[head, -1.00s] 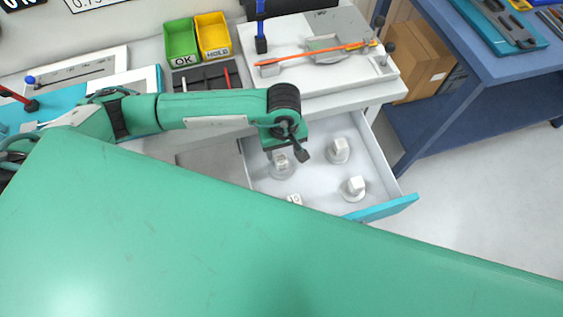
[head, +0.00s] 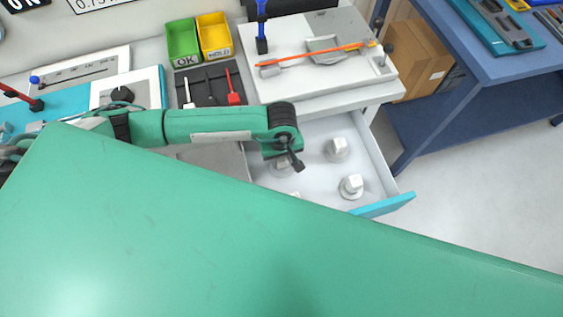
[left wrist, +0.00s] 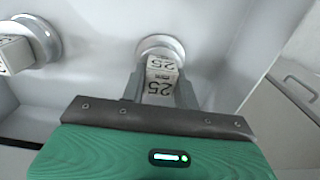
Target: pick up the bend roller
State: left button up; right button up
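Several pale bend rollers, each a block on a round base, stand in the open drawer. My left gripper (left wrist: 160,90) points down over one bend roller (left wrist: 160,68) marked 25. Its two fingers lie on either side of the block, very close to it; whether they press on it I cannot tell. In the head view that roller (head: 281,166) is partly hidden below my left gripper (head: 290,165). Two other rollers stand to the right (head: 337,149) and front right (head: 351,186). My right gripper is not in view.
The drawer's blue front (head: 385,205) and side walls surround the rollers. A large green part of mine covers the foreground.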

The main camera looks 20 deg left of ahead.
pick_arm(q)
jog(key=shift+c, duration=0.6)
jog(key=shift+r, duration=0.15)
